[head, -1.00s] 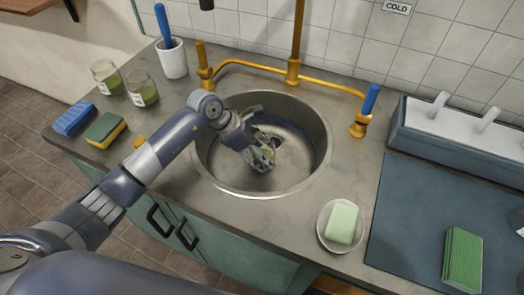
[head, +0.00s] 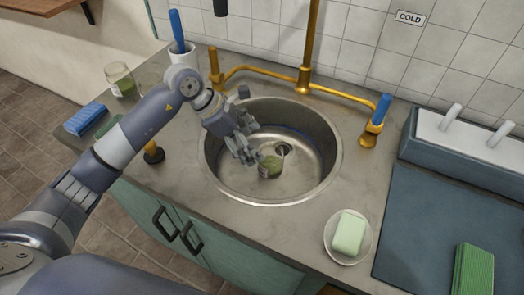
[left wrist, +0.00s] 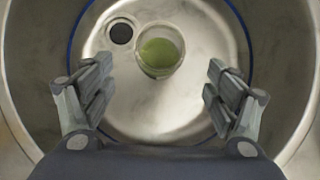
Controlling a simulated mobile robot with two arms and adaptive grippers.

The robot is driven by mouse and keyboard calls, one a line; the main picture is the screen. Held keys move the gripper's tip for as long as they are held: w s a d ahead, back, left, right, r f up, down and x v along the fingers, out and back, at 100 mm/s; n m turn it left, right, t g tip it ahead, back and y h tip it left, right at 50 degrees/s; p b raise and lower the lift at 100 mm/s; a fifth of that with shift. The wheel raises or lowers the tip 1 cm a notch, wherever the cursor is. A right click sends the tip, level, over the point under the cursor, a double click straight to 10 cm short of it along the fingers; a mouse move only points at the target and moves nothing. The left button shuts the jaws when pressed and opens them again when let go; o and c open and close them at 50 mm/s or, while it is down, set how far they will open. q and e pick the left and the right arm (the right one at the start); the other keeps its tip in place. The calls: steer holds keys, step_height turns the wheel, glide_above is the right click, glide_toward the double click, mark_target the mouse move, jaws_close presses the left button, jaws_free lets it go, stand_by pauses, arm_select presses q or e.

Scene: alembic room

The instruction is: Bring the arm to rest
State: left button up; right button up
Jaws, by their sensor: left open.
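My left gripper (head: 246,130) is over the left part of the round steel sink (head: 316,190), with its fingers spread and nothing between them. It also shows open in the left wrist view (left wrist: 160,72). A glass jar with green contents (head: 270,166) is on the sink floor near the drain, below and apart from the fingers. The jar (left wrist: 160,50) also shows beyond the fingertips in the left wrist view, beside the dark drain hole (left wrist: 121,33). My left arm crosses the counter from the lower left. My right gripper is out of view.
A brass tap (head: 304,78) stands behind the sink. A green jar (head: 120,80) and a blue sponge (head: 86,119) are on the left counter; my arm partly hides other things there. A soap dish (head: 331,247) holds green soap (head: 349,233) at the right front.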

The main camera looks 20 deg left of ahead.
arm_select(q)
steer(key=shift+v, duration=1.15)
